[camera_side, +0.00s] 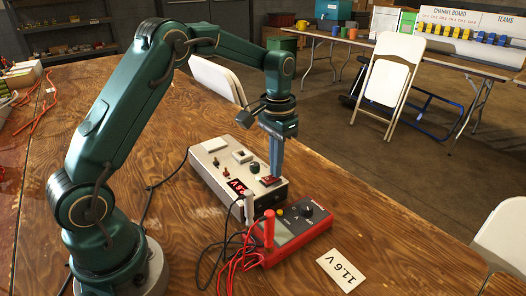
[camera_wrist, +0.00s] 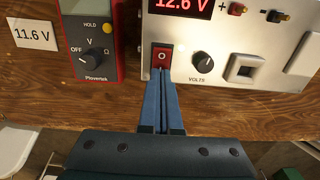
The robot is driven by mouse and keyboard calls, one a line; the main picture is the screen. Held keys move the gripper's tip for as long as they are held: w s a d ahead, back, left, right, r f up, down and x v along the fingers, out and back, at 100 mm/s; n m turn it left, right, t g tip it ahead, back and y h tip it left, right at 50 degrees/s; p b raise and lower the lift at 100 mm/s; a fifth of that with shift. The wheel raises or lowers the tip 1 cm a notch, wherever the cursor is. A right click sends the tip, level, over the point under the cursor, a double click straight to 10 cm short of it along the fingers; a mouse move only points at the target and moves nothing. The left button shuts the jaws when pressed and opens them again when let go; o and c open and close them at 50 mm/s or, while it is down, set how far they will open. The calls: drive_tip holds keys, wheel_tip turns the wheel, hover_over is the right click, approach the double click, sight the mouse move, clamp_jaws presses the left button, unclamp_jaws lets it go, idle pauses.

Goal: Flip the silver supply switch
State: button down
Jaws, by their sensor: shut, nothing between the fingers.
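The silver supply (camera_side: 214,160) is a pale metal box on the wooden table, also seen in the wrist view (camera_wrist: 200,85). Its red rocker switch (camera_wrist: 161,54) bears a white O mark; in the side view the switch (camera_side: 271,181) sits near the box's front end. The supply's red display (camera_wrist: 181,6) is lit and reads 12.6 V. My gripper (camera_wrist: 163,72) has its blue fingers together and empty, with tips at the lower edge of the switch. In the side view my gripper (camera_side: 276,176) points down just over it. I cannot tell whether they touch.
A red multimeter (camera_side: 303,232) lies close beside the supply, with probes (camera_side: 269,229) and red and black leads bunched nearby. A card (camera_side: 343,268) reading 11.6 V lies on the table. The VOLTS knob (camera_wrist: 203,61) is right of the switch. Bare table lies to the right.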

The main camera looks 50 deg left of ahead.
wheel_tip(320, 180, up, 7)
idle(0.8)
drive_tip(key=s+d+r+t, duration=0.3)
drive_tip(key=s+d+r, duration=0.1)
drive_tip(key=s+r, duration=0.5)
drive_tip(key=s+d+f+t, duration=0.2)
drive_tip(key=s+f, duration=0.5)
drive_tip(key=s, duration=0.2)
drive_tip(key=shift+s+t, duration=0.3)
drive_tip(key=shift+s, duration=0.1)
drive_tip(key=shift+d, duration=0.1)
